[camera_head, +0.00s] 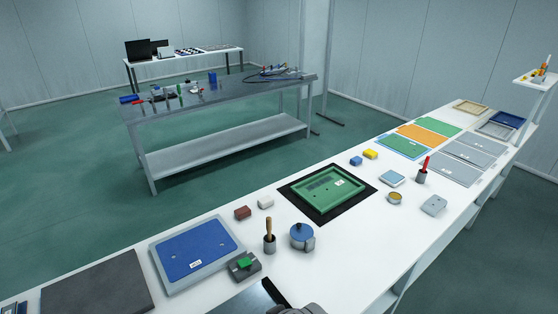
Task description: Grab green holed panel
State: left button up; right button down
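A green panel (345,184) with small marks that look like holes and a white label lies in a green tray-like frame (330,211) on a black mat (292,191), mid-table. Other flat green panels lie further right: one with a blue border (403,147) and a plain one (437,126). I cannot tell for certain which has holes. A dark and grey part, apparently my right gripper (277,296), shows at the bottom edge, well short of the panels. Its fingers are mostly cut off, so its opening is unclear. My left gripper is out of view.
The long white table holds a blue panel in a grey tray (161,273), a wooden-handled tool in a cup (269,243), a blue-lidded pot (302,236), a red-handled tool (423,171) and small blocks (243,212). A grey workbench (220,95) stands behind. Green floor between is clear.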

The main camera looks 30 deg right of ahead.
aim_at(341, 187)
jog(key=z, duration=1.55)
